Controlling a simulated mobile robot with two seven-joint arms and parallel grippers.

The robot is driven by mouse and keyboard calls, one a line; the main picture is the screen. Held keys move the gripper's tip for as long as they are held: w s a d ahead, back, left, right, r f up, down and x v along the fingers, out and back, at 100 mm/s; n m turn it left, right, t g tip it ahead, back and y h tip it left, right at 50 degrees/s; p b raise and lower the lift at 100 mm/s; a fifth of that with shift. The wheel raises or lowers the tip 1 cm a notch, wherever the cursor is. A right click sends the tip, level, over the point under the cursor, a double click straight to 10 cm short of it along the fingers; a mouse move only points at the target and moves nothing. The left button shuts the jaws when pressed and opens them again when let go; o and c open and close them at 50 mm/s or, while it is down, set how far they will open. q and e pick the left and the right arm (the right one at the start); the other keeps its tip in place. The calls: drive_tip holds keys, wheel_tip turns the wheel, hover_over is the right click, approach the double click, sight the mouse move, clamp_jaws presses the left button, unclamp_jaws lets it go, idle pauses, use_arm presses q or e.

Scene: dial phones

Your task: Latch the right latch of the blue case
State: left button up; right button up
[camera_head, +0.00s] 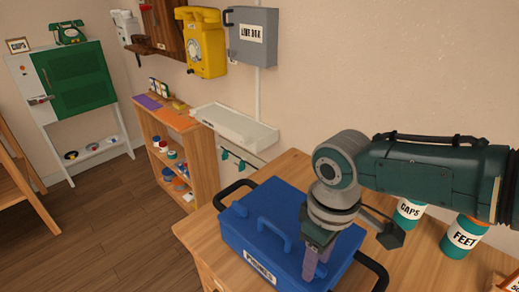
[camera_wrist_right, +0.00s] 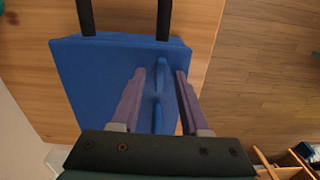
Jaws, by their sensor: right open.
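The blue case (camera_head: 258,243) lies closed on the wooden table, with a label on its front, a blue carrying handle (camera_head: 274,228) on top and a small blue latch (camera_head: 240,209) at its left. My right gripper (camera_head: 312,266) points down over the right part of the case's front side. Its fingers hide the right latch in the head view. In the right wrist view my open fingers (camera_wrist_right: 157,88) straddle narrow raised blue parts (camera_wrist_right: 161,76) on the case; I cannot tell whether these are latch or handle, or whether the fingers touch them. My left gripper is not in view.
Black handles (camera_head: 235,188) stick out at the case's ends. Two labelled teal containers, caps (camera_head: 409,212) and feet (camera_head: 464,238), stand to its right behind my arm. A white tray (camera_head: 235,125) and a shelf (camera_head: 176,150) stand at the left.

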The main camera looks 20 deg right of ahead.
wheel_tip(320, 180, up, 10)
drive_tip(key=p, duration=0.3)
drive_tip(key=shift+f, duration=0.1)
idle(0.5)
drive_tip(key=s+a+t+y, duration=0.2)
drive_tip(key=s+a, duration=0.6)
drive_tip(key=s, duration=0.1)
drive_tip(key=s+d+r+m+t+h, duration=0.2)
drive_tip(key=s+d+r, duration=0.3)
drive_tip(key=s+r, duration=0.15)
wheel_tip(320, 180, up, 33)
drive_tip(key=p, duration=3.3)
drive_tip(key=shift+s+p, duration=0.15)
drive_tip(key=shift+p, duration=0.15)
drive_tip(key=shift+r, duration=0.1)
